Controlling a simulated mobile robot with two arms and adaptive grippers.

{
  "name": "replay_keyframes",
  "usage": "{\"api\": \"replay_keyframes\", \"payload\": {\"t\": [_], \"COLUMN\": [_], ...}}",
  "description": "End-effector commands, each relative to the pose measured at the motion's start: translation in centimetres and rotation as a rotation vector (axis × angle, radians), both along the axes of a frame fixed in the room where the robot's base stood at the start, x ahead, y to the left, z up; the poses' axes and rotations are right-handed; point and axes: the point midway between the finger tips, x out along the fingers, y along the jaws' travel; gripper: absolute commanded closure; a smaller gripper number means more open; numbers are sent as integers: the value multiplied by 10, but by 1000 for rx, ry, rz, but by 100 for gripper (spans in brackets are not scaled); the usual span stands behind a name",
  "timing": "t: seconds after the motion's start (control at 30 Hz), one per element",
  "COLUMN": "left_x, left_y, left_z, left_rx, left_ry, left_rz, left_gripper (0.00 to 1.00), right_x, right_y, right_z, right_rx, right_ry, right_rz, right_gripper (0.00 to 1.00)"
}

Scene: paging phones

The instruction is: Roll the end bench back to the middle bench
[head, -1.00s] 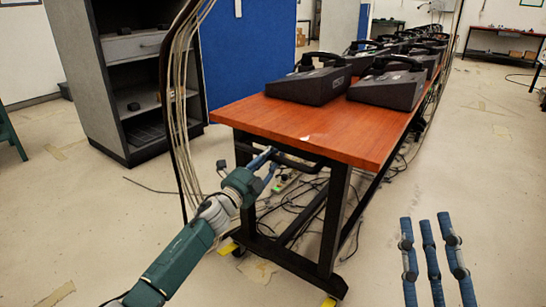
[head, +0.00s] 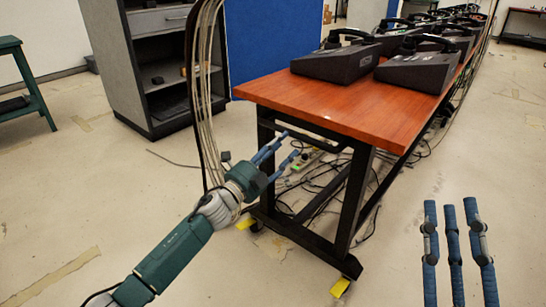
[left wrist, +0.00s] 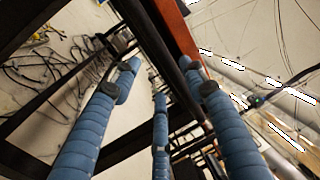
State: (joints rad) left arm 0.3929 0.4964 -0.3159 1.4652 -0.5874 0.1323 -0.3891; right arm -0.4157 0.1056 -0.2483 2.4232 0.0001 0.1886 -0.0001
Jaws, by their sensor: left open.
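The end bench (head: 330,110) has an orange-brown top and a dark frame, with black desk phones (head: 335,60) on it. A dark handle bar (head: 325,148) runs under its near end. My left gripper (head: 290,144) is open and empty, its fingertips just short of the bar. In the left wrist view its blue fingers (left wrist: 160,80) are spread below the bench's orange edge (left wrist: 175,30). Whether they touch the bar is unclear. My right gripper (head: 451,206) is open and empty over the floor at the lower right. The joint with the middle bench is hidden behind the phones.
Casters with yellow parts (head: 340,287) stand under the near legs. Loose cables (head: 310,175) lie beneath the bench, and a cable bundle (head: 205,100) hangs left of it. A grey cabinet (head: 160,75) and a green stool (head: 25,80) stand left. The front floor is clear.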

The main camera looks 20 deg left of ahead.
Motion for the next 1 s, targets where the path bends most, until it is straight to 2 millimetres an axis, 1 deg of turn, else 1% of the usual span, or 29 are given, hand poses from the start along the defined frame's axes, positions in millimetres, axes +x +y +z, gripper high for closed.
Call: {"api": "replay_keyframes", "payload": {"t": [0.03,0.1,0.2,0.3,0.43,0.83,0.87,0.93,0.97,1.0], "left_x": [-11,-22,-35,-43,-46,-46,-47,-55,-60,-70], "left_y": [4,8,12,15,16,16,14,3,-5,-19], "left_z": [-4,-6,-9,-10,-10,-10,-10,-11,-12,-11], "left_rx": [1,0,0,0,1,-1,-8,-45,-74,-127], "left_ry": [3,2,2,1,1,1,2,8,13,22], "left_rz": [0,0,-1,-1,-1,-2,-6,-26,-41,-69], "left_gripper": [57,57,57,57,57,57,57,57,57,57], "right_x": [0,0,0,0,0,0,0,0,0,0], "right_y": [0,0,0,0,0,0,0,0,0,0], "right_z": [0,0,0,0,0,0,0,0,0,0], "right_rx": [0,0,0,0,0,0,0,0,0,0], "right_ry": [0,1,1,1,1,1,1,0,0,0], "right_rz": [0,0,0,0,0,0,0,0,0,0], "right_gripper": [67,67,67,67,67,67,67,67,67,67]}}
